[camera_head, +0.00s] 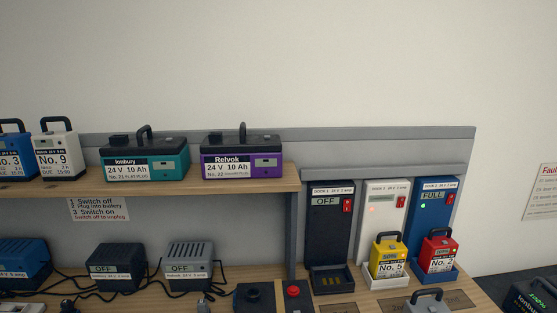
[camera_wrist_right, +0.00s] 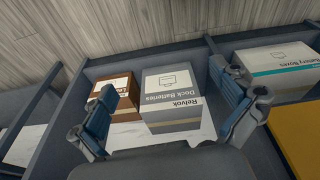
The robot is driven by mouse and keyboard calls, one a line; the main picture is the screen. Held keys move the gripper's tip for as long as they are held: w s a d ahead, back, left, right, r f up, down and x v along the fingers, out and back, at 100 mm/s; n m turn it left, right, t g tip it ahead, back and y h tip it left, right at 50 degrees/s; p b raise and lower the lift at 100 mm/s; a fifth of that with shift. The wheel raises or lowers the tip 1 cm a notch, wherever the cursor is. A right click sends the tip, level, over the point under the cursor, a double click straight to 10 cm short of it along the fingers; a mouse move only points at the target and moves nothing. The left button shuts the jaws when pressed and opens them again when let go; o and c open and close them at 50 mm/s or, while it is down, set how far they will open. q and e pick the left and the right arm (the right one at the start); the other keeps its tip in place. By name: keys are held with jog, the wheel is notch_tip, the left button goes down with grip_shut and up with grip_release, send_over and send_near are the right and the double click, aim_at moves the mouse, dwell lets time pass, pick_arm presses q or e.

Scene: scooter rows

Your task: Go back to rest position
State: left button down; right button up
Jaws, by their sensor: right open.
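My right gripper (camera_wrist_right: 172,112) shows in the right wrist view with its two blue-padded fingers spread wide and nothing between them. Beyond the fingers, at a distance I cannot tell, are a grey box (camera_wrist_right: 172,95) labelled Dock Batteries and a brown box (camera_wrist_right: 122,95) in a dark-framed shelf bay. No gripper shows in the head view, and my left gripper is in neither view.
In the head view, a wooden shelf (camera_head: 200,186) holds several batteries, including a teal one (camera_head: 145,160) and a purple one (camera_head: 241,158). Three docks stand at right; a yellow battery (camera_head: 387,257) and a red battery (camera_head: 438,252) sit in two. The black dock (camera_head: 329,228) is empty.

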jog(key=s+d+f+g, duration=0.1)
jog(key=s+d+f, duration=0.2)
jog(key=s+f, duration=1.4)
jog(key=shift+s+f, duration=0.4)
jog(key=shift+f, duration=0.4)
jog(key=shift+d, duration=0.1)
